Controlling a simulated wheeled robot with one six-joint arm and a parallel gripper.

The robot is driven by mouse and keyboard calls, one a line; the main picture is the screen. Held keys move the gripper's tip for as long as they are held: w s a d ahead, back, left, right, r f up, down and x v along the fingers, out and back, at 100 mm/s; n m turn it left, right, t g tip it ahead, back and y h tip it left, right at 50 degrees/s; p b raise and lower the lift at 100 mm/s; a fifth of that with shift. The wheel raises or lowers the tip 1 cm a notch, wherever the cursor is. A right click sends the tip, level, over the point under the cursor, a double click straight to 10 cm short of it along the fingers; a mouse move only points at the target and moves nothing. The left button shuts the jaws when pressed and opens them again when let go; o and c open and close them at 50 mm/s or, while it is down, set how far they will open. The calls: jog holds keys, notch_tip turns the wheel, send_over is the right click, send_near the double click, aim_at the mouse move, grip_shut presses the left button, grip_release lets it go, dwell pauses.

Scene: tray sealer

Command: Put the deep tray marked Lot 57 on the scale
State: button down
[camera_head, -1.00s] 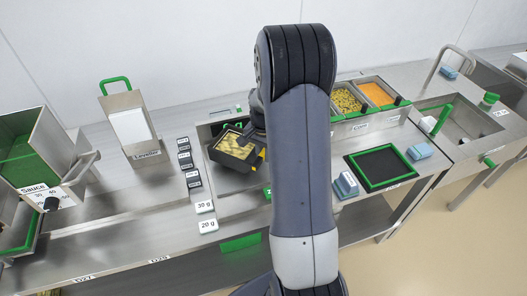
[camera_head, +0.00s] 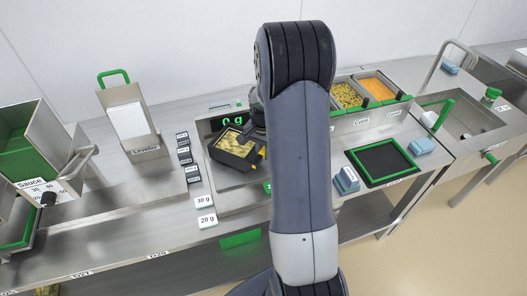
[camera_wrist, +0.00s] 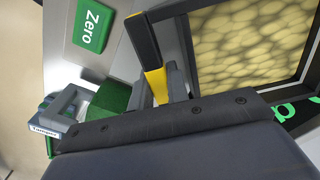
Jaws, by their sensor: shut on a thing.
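The deep tray (camera_head: 220,150) is black and holds pale yellow food. In the head view it is over the scale (camera_head: 205,128), in front of the green display that reads 0 g. I cannot tell whether it touches the scale plate. The tray fills the upper right of the wrist view (camera_wrist: 205,75). My gripper (camera_head: 258,156), with yellow-marked fingers, is shut on the tray's near right edge; it also shows in the wrist view (camera_wrist: 165,85). No lot mark is readable on the tray. My arm hides part of the scale.
The green Zero button (camera_wrist: 92,25) is beside the tray in the wrist view. Food bins (camera_head: 350,96) stand behind my arm at right. A green-edged black mat (camera_head: 381,162) lies at right.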

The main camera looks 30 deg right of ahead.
dwell(0.4)
jog(key=c, duration=1.3)
grip_release()
jog(key=c, duration=0.3)
jog(key=shift+r+p, duration=2.4)
jog(key=shift+r, duration=1.15)
jog(key=shift+f, duration=0.2)
